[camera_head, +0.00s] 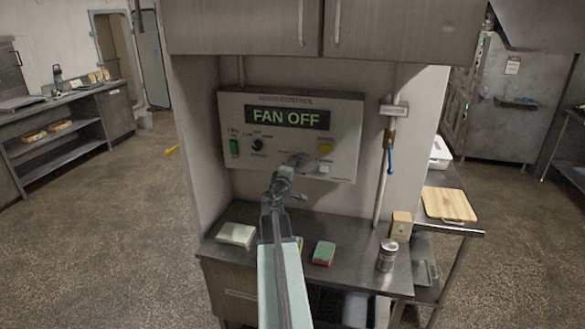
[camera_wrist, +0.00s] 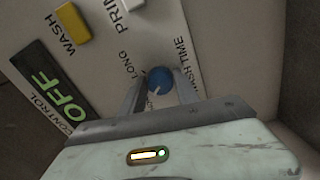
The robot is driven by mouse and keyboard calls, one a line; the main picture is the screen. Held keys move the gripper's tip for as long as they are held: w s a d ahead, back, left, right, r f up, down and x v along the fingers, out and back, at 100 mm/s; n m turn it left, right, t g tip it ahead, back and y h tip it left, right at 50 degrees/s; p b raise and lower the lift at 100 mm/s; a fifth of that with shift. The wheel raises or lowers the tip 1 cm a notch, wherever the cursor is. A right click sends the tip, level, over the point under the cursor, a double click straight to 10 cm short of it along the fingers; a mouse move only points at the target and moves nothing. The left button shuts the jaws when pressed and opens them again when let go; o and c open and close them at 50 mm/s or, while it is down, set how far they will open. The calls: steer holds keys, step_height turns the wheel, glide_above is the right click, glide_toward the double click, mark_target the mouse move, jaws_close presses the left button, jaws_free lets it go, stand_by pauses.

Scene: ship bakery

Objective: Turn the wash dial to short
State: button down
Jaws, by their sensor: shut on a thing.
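The wash dial (camera_wrist: 160,79) is a small round blue knob with a white pointer mark. In the wrist view it sits between the two fingers of my gripper (camera_wrist: 160,90), which is shut on it. The word LONG is printed beside it and WASH TIME on its other side; no SHORT label can be read. The white mark points towards my gripper's body, not at LONG. In the head view my gripper (camera_head: 297,163) is at the lower middle of the grey control panel (camera_head: 345,115) and hides the dial.
A blue-handled valve (camera_head: 390,160) is at right. A sponge (camera_head: 323,253) and a can (camera_head: 387,255) stand on the counter below.

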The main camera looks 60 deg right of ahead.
steer(key=shift+n, duration=0.9)
steer(key=c, duration=0.9)
jaws_free()
steer(key=shift+a, duration=0.1)
steer(key=v, duration=0.7)
steer(key=shift+s+a, duration=0.15)
steer(key=shift+a, duration=0.15)
